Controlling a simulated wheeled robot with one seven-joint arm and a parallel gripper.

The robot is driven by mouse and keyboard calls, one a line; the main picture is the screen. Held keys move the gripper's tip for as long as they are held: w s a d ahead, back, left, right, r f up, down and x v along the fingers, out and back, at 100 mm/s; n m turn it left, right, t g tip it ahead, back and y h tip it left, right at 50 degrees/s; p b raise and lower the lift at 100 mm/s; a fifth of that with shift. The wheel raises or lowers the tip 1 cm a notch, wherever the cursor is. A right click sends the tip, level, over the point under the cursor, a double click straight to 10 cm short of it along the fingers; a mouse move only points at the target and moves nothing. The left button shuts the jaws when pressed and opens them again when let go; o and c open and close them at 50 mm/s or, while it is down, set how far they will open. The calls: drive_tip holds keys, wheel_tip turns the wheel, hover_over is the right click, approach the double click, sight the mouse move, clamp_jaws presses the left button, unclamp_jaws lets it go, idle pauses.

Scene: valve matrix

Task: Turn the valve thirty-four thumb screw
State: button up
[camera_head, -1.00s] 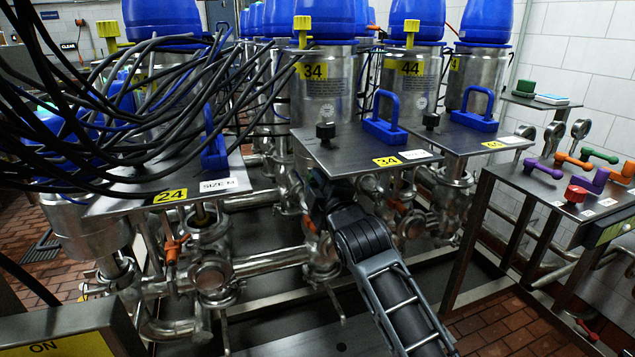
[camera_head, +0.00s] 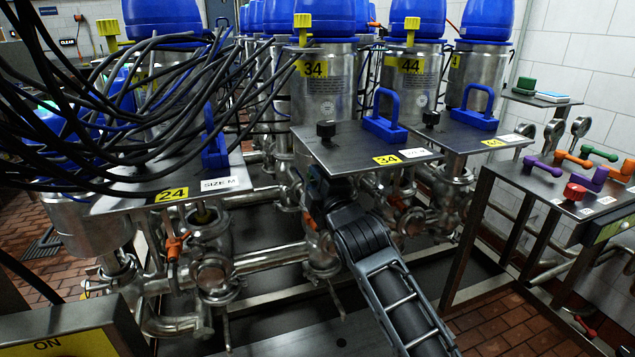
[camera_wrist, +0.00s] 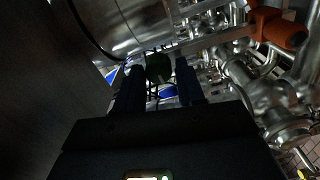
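The valve thirty-four unit is the steel cylinder labelled 34 (camera_head: 313,69) with a blue cap. In front of it is a dark plate labelled 34 (camera_head: 350,150), carrying a black knob (camera_head: 326,131) and a blue handle (camera_head: 384,118). My gripper is under this plate in the head view, its fingertips hidden. In the wrist view my gripper (camera_wrist: 160,66) is open, its two dark fingers apart. A dark round knob (camera_wrist: 158,68) shows between the fingertips, perhaps the thumb screw. I cannot tell whether the fingers touch it.
Plates labelled 24 (camera_head: 120,203) and 44 (camera_head: 470,137) flank plate 34. Black cables (camera_head: 130,105) hang over the left plate. Steel pipes (camera_head: 265,262) run below. A table (camera_head: 530,177) with coloured handles stands at the right. An orange handle (camera_wrist: 284,32) is close by in the wrist view.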

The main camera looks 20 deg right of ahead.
drive_tip(key=o, duration=0.3)
drive_tip(key=s, duration=0.8)
drive_tip(key=shift+b, duration=0.35)
drive_tip(key=s+a+f+m, duration=0.1)
drive_tip(key=s+f+m, duration=0.25)
drive_tip(key=s, duration=0.55)
drive_tip(key=s+a+f+m+g, duration=0.1)
drive_tip(key=s+a+f+m, duration=0.15)
drive_tip(key=s+f, duration=0.4)
drive_tip(key=s+f+m, duration=0.3)
drive_tip(key=s, duration=0.7)
drive_tip(key=s+d+r+m, duration=0.1)
drive_tip(key=s+m, duration=0.1)
drive_tip(key=s, duration=0.6)
drive_tip(key=s+d+r+m+g, duration=0.1)
drive_tip(key=s+r+m, duration=0.1)
drive_tip(key=s, duration=0.7)
drive_tip(key=s+d+r+m+g, duration=0.1)
drive_tip(key=s+r+m, duration=0.1)
drive_tip(key=s, duration=0.7)
drive_tip(key=shift+d+m, duration=0.4)
drive_tip(key=shift+m, duration=0.1)
